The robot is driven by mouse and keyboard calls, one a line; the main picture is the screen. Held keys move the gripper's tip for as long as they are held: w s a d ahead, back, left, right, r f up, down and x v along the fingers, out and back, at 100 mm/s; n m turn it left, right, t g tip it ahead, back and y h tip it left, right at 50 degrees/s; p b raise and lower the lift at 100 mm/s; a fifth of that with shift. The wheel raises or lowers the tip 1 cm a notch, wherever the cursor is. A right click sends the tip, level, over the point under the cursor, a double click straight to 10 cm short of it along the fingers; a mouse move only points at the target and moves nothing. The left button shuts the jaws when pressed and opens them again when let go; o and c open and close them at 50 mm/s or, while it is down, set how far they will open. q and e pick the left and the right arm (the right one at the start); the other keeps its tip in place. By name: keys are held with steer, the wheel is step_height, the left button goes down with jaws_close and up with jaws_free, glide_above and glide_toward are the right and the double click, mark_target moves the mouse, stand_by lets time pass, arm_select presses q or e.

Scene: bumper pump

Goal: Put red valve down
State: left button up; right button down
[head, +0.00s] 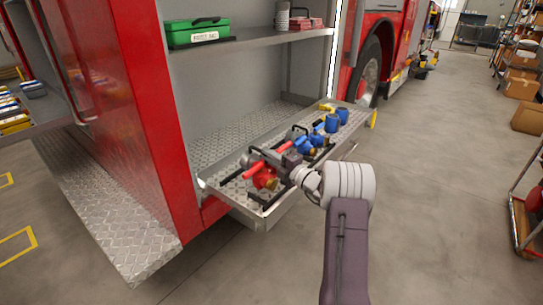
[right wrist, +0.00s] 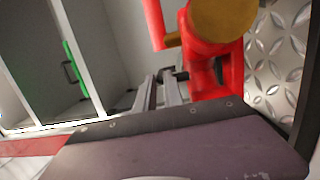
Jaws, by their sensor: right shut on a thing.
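The red valve (head: 263,177) is at the near end of the pulled-out metal tray (head: 268,217) of the fire truck. In the right wrist view the red valve (right wrist: 212,62) shows large, with a brass-coloured round end. My right gripper (head: 281,164) is shut on the red valve; its fingers (right wrist: 165,90) reach the valve's red body in the wrist view. I cannot tell whether the valve touches the tray floor. My left gripper is not in view.
Blue valves (head: 318,136) and blue fittings (head: 342,115) stand farther along the tray, with a yellow piece (head: 327,107) behind them. A green case (head: 197,32) sits on the shelf above.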

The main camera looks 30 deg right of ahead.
step_height(320, 180, down, 3)
steer(key=shift+w+f+b, duration=0.1)
steer(key=shift+b, duration=0.65)
steer(key=c, duration=1.5)
jaws_free()
steer(key=shift+f, duration=0.15)
steer(key=shift+o, duration=0.2)
steer(key=shift+s, duration=0.2)
steer(key=p+v, duration=0.3)
steer(key=v, duration=0.9)
